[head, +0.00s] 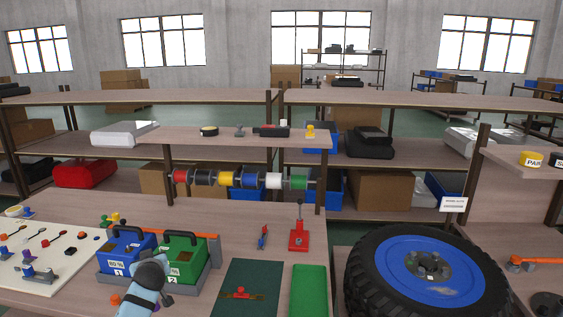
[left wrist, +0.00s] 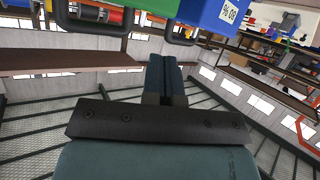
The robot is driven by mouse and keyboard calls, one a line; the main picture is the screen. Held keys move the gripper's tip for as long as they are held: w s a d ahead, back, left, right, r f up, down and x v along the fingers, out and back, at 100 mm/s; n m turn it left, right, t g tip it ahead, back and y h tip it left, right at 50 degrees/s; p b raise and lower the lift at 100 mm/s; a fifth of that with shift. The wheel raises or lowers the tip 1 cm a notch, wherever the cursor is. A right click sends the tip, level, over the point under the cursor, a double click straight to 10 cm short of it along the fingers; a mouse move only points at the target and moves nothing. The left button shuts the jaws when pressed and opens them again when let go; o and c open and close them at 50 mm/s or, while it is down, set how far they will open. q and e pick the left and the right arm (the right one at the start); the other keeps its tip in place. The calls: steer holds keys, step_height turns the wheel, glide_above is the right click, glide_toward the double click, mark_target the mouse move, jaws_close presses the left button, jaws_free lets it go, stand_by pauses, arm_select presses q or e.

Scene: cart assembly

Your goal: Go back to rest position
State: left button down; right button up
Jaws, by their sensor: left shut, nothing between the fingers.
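My left gripper (head: 148,268) is in the head view at the lower left, in front of the blue box (head: 125,250) and the green box (head: 187,260). Its light blue arm comes up from the bottom edge. In the left wrist view my left gripper (left wrist: 165,68) has its two dark fingers together with nothing between them. The blue box (left wrist: 222,14) and part of the green box show at the top of that view. I cannot tell in the head view how far the gripper is from the boxes. My right gripper is not in view.
The boxes stand in a grey tray on the workbench (head: 60,210). A white tool board (head: 60,280) lies left. A red stand (head: 299,235), green mat (head: 245,285) and green tray (head: 309,290) are right. A spool shelf (head: 240,140) rises behind.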

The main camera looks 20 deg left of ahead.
arm_select(q)
steer(key=s+d+f+m+h, duration=0.1)
steer(key=d+f, duration=0.2)
steer(key=d+f+m+t+h, duration=0.1)
steer(key=d+f+m, duration=0.1)
steer(key=d+f, duration=0.1)
steer(key=s+d+f+m+h+b, duration=0.1)
steer(key=d+f, duration=0.2)
steer(key=d, duration=0.2)
steer(key=shift+s+m, duration=0.3)
steer(key=shift+m, duration=0.1)
steer(key=s+d+f+m+h+b, duration=0.1)
steer(key=s+d+f+m+h, duration=0.1)
steer(key=s+d+f, duration=0.35)
steer(key=s+d+f+m+t+h, duration=0.1)
steer(key=s+d+f+m+h, duration=0.1)
steer(key=d, duration=0.6)
steer(key=s+d+f+m+h+b, duration=0.1)
steer(key=s+d+f+m+h, duration=0.1)
steer(key=s+d+f, duration=0.3)
steer(key=s+d+m+h, duration=0.35)
steer(key=s+d, duration=0.65)
steer(key=d, duration=0.5)
step_height(320, 180, up, 12)
steer(key=a+p, duration=0.1)
steer(key=p, duration=1.2)
steer(key=shift+w+a+h+p, duration=0.2)
steer(key=shift+a+h+p, duration=0.15)
steer(key=shift+n, duration=0.25)
